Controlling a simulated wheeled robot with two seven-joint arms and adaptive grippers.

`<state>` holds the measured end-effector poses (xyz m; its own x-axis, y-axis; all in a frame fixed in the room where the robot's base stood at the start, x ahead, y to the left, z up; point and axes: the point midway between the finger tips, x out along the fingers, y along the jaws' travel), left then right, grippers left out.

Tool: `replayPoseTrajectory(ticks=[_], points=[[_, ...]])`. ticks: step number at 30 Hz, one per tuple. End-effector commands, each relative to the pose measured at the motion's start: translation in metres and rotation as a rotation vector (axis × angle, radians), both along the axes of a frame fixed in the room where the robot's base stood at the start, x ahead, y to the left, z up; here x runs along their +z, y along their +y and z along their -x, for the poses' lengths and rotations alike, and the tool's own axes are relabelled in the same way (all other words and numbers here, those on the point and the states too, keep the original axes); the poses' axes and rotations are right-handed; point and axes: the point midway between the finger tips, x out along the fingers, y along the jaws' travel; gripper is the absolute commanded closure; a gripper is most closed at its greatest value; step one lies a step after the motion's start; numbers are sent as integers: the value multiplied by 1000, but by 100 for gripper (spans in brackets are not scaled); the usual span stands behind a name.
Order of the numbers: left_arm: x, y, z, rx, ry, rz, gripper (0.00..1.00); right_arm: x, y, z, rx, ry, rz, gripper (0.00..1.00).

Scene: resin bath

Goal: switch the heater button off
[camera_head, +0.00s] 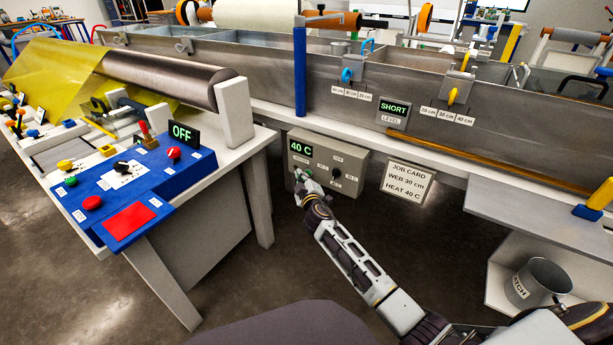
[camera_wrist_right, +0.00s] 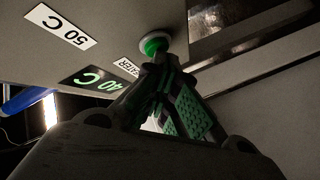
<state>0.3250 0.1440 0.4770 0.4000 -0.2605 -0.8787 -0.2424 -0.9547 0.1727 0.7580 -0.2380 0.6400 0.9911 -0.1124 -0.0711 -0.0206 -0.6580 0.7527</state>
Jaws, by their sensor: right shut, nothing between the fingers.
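The heater box (camera_head: 350,160) is a beige panel on the front of the steel bath. Its display (camera_head: 301,149) reads 40 C in green, and it also shows in the right wrist view (camera_wrist_right: 92,83). A green round button (camera_wrist_right: 154,44) with a pale collar sits beside a partly covered label ending in "ATER" (camera_wrist_right: 128,68). My right gripper (camera_head: 299,174) is at the left part of the box. Its fingers are shut and empty, with the tips (camera_wrist_right: 156,60) right at the green button; I cannot tell whether they touch it. My left gripper is not in view.
A dark knob (camera_head: 337,174) is on the same box, right of my gripper. A job card (camera_head: 407,181) reads WEB 30 cm, HEAT 40 C. A blue control panel (camera_head: 140,185) with red buttons and an OFF display (camera_head: 182,132) stands at left. Floor between is clear.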

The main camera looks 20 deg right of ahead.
Motion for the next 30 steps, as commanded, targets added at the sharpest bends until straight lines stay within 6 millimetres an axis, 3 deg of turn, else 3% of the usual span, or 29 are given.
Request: replayPoseTrajectory(ticks=[30], points=[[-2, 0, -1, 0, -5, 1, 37, -1, 46, 35, 3, 1, -1, 100]])
